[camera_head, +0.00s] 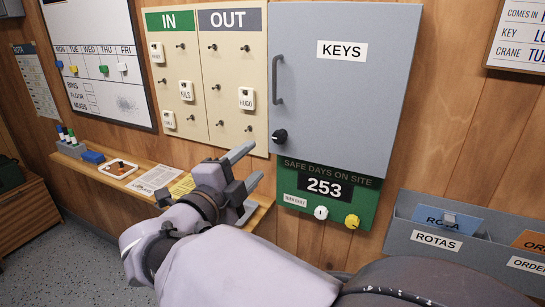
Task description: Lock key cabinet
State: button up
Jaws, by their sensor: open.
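The grey key cabinet (345,100) hangs on the wooden wall, with a white KEYS label on its front. Its door looks shut, though a small gap could not be made out. A dark upright handle (277,80) is on the left side of the door. Below it, near the lower left corner, is a round black knob (280,136) with a small pale mark; its exact setting is too small to tell. My gripper (252,180) is open and empty. It is left of and below the knob, apart from it in the picture, in front of the IN/OUT board's lower edge.
A green safe-days sign (290,180) with a white knob (321,212) and a yellow knob (352,221) hangs below the cabinet. The IN/OUT board (225,125) is left. A narrow shelf (135,163) runs below it. A grey file holder (400,235) is lower right.

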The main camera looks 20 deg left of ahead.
jog(key=s, duration=0.4)
jog(key=shift+s+a, duration=0.15)
jog(key=shift+s, duration=0.05)
jog(key=w+d+r+n+y, duration=0.2)
jog(key=w+d+r+y, duration=0.1)
jog(key=w+d, duration=0.25)
jog(key=d+n+g+y, duration=0.4)
jog(key=d+n, duration=0.1)
jog(key=d, duration=0.4)
jog(key=s+d+f+n+g+h, duration=0.2)
jog(key=s+d+f+g, duration=0.2)
jog(key=s+d+f, duration=0.4)
jog(key=s+d+f+n+g+h, duration=0.1)
jog(key=s+d+f+n+g, duration=0.1)
jog(key=s+d+f+g, duration=0.2)
jog(key=s+d+f, duration=0.3)
jog(key=s+d, duration=0.4)
jog(key=s, duration=0.2)
jog(key=shift+s+d+f+n+h, duration=0.2)
jog(key=shift+s+f+n+h, duration=0.1)
jog(key=shift+f+h, duration=0.1)
